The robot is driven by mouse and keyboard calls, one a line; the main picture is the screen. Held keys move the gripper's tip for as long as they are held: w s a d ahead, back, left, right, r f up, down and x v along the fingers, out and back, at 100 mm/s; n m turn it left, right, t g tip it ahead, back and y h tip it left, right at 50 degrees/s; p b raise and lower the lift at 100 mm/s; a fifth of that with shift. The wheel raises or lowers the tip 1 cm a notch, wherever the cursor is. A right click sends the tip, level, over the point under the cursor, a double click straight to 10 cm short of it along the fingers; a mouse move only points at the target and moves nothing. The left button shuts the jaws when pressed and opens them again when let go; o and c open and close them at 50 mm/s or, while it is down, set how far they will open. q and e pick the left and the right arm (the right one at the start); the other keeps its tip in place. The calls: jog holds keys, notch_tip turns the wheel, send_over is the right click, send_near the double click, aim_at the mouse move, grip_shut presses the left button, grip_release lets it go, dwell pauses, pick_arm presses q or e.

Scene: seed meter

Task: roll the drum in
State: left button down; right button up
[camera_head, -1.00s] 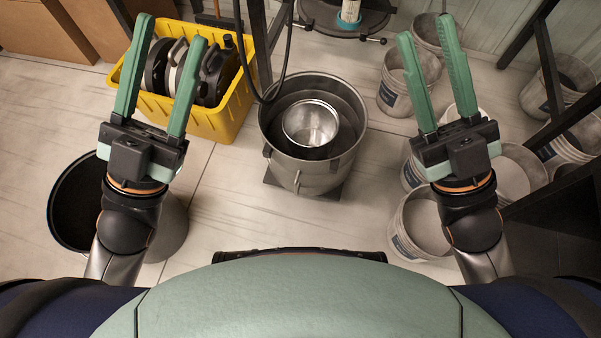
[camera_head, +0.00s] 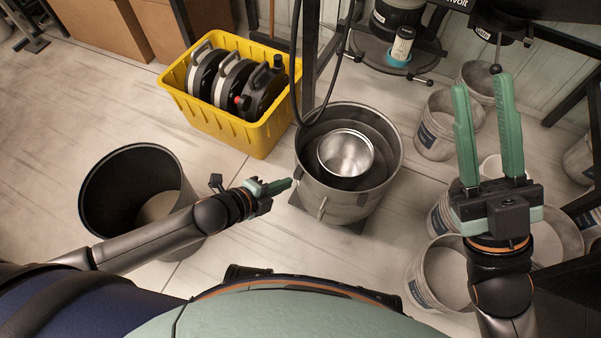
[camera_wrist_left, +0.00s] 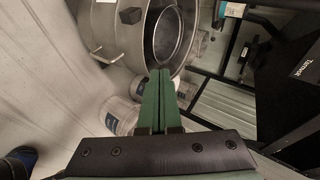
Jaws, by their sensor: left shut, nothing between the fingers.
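A grey steel drum (camera_head: 345,200) stands upright on a dark base plate (camera_head: 362,227) in the middle of the head view, with a shiny bowl (camera_head: 345,153) inside it. A side handle (camera_head: 322,208) shows on its near wall. My left gripper (camera_head: 290,183) is shut and empty, pointing at the drum's left wall. In the left wrist view the shut fingers (camera_wrist_left: 160,72) lie in front of the drum (camera_wrist_left: 118,45); whether they touch it I cannot tell. My right gripper (camera_head: 481,82) is open and empty to the right of the drum.
A dark open bin (camera_head: 95,200) stands left, behind my left arm. A yellow crate (camera_head: 262,140) with several reels stands behind. Several white buckets (camera_head: 435,145) crowd the right. A machine (camera_head: 400,25) stands at the back. Bare floor lies between bin and drum.

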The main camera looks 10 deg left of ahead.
pick_arm(q)
jog(key=a+f+m+g+y, duration=0.1)
jog(key=a+f+y, duration=0.15)
jog(key=f, duration=0.25)
jog(key=b, duration=0.7)
send_near(306, 171)
jog(key=shift+h, duration=0.35)
jog(key=x, duration=0.3)
jog(key=f+x, duration=0.1)
jog(key=x, duration=0.1)
jog(key=shift+s+a, duration=0.25)
jog(key=shift+a, duration=0.05)
jog(key=shift+w+d+b, duration=0.2)
jog(key=shift+w+b, duration=0.15)
jog(key=shift+w, duration=0.1)
jog(key=shift+r, duration=0.1)
jog(key=shift+w+r, duration=0.1)
